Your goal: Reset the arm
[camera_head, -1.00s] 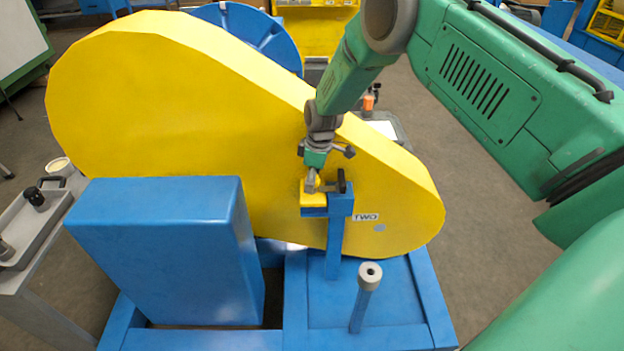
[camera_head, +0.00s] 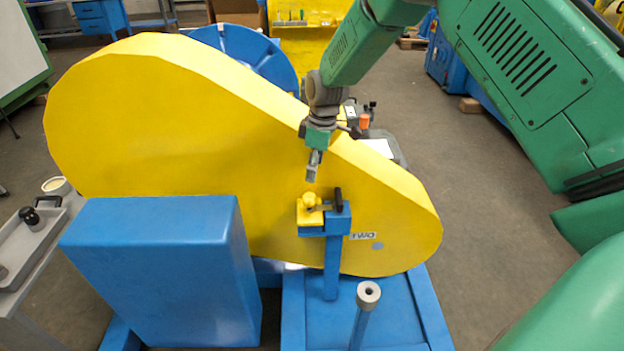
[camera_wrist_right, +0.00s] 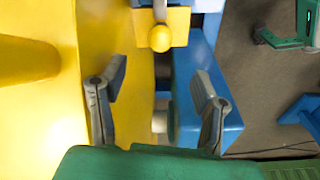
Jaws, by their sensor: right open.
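My right arm comes in from the right in the head view. Its gripper (camera_head: 313,172) hangs just above a small yellow block with a round knob (camera_head: 310,200), apart from it. In the right wrist view the two fingers of the gripper (camera_wrist_right: 158,88) stand wide apart with nothing between them. The yellow knob (camera_wrist_right: 160,38) shows beyond the fingertips there. The yellow block sits on top of a blue post (camera_head: 332,265) in front of the large yellow chain cover (camera_head: 200,110). My left gripper is not in view.
A large blue box (camera_head: 155,270) stands before the cover at left. A short post with a grey cap (camera_head: 368,295) rises from the blue base at the front. A grey tray (camera_head: 30,235) lies on a side table at far left. Open floor lies right of the cover.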

